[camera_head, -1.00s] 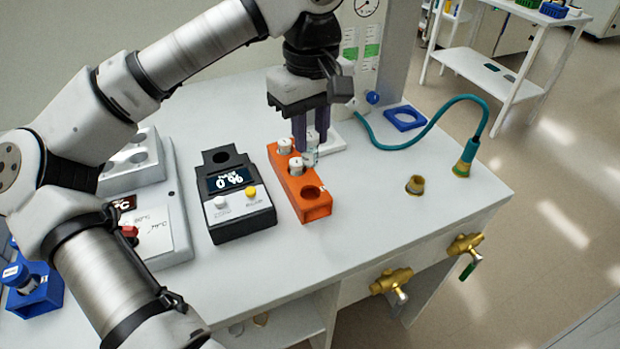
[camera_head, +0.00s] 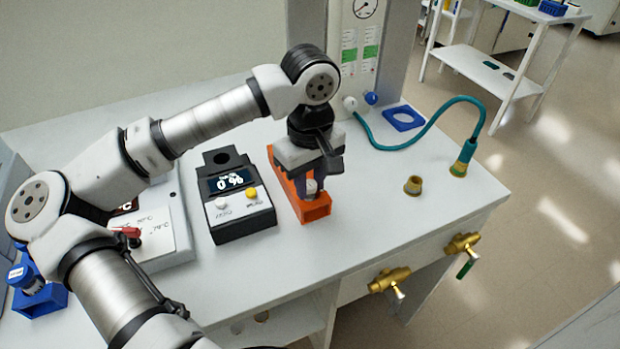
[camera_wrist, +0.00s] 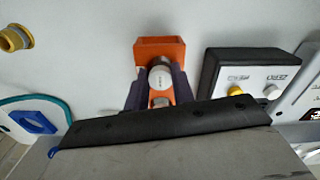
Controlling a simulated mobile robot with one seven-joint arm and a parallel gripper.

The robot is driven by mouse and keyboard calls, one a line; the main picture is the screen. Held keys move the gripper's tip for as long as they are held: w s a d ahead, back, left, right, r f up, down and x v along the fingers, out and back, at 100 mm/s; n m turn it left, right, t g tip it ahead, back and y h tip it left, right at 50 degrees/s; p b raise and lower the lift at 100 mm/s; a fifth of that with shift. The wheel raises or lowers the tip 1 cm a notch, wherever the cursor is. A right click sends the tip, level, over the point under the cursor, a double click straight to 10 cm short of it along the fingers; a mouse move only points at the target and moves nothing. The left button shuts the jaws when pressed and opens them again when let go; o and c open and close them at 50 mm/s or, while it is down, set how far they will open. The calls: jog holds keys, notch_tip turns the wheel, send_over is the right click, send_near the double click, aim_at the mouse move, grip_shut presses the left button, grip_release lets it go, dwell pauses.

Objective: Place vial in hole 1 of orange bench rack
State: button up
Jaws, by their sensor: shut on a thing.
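The orange bench rack (camera_head: 316,211) stands on the bench, its near end in clear view and its far part mostly behind my gripper. My gripper (camera_head: 319,188) is over the near end of the rack, where the empty hole was. It is shut on a white-capped vial (camera_head: 311,187), which looks upright. In the wrist view, the vial's cap (camera_wrist: 160,78) is between my gripper's fingers (camera_wrist: 159,88), close to the orange end wall (camera_wrist: 160,47). Another pale cap (camera_wrist: 160,102) shows behind it. How deep the vial sits is hidden.
A black device reading 0 % (camera_head: 238,200) stands close to the rack's left. To the right are a small brass fitting (camera_head: 413,186), a teal hose (camera_head: 435,118) and a blue square ring (camera_head: 403,118). The bench between rack and fitting is clear.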

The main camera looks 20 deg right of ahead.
aim_at(310, 185)
jog(key=shift+f+b, duration=0.35)
jog(key=shift+b, duration=0.1)
jog(key=shift+s+f, duration=0.1)
jog(key=shift+f, duration=0.05)
jog(key=shift+f+b, duration=0.1)
jog(key=shift+b, duration=0.3)
jog(key=o, duration=1)
jog(key=shift+s+f, duration=0.1)
jog(key=shift+c, duration=0.2)
jog(key=shift+r+p, duration=0.7)
jog(key=shift+p, duration=0.35)
notch_tip(310, 185, up, 12)
jog(key=b, duration=0.1)
jog(key=shift+w, duration=0.2)
